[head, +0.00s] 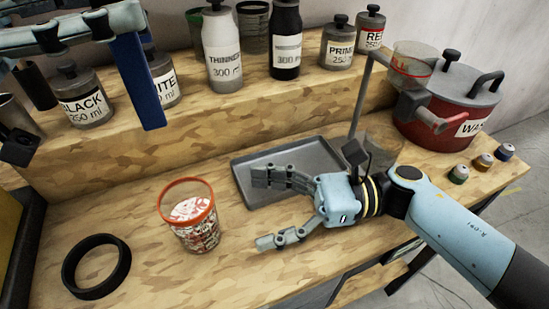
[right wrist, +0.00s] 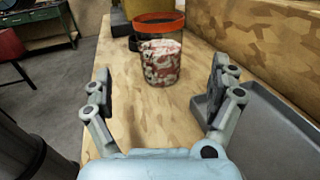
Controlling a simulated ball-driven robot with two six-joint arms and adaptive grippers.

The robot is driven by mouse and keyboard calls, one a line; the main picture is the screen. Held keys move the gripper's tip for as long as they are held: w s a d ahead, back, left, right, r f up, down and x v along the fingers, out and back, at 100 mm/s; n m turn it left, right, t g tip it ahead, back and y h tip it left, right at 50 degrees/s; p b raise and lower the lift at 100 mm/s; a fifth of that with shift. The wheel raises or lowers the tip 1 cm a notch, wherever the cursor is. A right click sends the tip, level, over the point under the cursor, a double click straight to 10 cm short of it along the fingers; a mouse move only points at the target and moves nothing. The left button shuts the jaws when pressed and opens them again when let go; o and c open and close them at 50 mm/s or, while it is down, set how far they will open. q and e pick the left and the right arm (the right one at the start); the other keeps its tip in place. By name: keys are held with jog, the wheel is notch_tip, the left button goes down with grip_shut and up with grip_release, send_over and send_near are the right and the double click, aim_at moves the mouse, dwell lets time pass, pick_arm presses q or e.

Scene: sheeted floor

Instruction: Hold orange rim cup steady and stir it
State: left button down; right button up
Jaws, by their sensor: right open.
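The clear cup (head: 192,222) with an orange rim and red-and-white contents stands upright on the wooden bench. My right gripper (head: 263,211) is open and empty to the right of the cup, its fingers pointing at it. In the right wrist view the cup (right wrist: 160,62) stands beyond and between the spread fingertips (right wrist: 160,95), apart from both. At the upper left of the head view, light blue fingers of my left gripper (head: 118,22) close on a flat blue stick (head: 140,85), which hangs down well away from the cup. The stick's upper end is hidden.
A black ring (head: 97,268) lies left of the cup. A grey tray (head: 240,166) lies behind my right gripper. Labelled bottles (head: 222,55) stand on the raised shelf. A red pot (head: 415,132), a clear cup in a stand (head: 411,62) and small jars (head: 484,161) are at right.

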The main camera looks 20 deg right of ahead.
aim_at(170, 214)
jog(key=x, duration=1.1)
jog(key=shift+c, duration=0.4)
jog(key=c, duration=1.4)
pick_arm(q)
jog(key=c, duration=1.9)
grip_release()
grip_shut()
jog(key=shift+o, duration=0.8)
grip_release()
grip_shut()
pick_arm(e)
jog(key=o, duration=1.5)
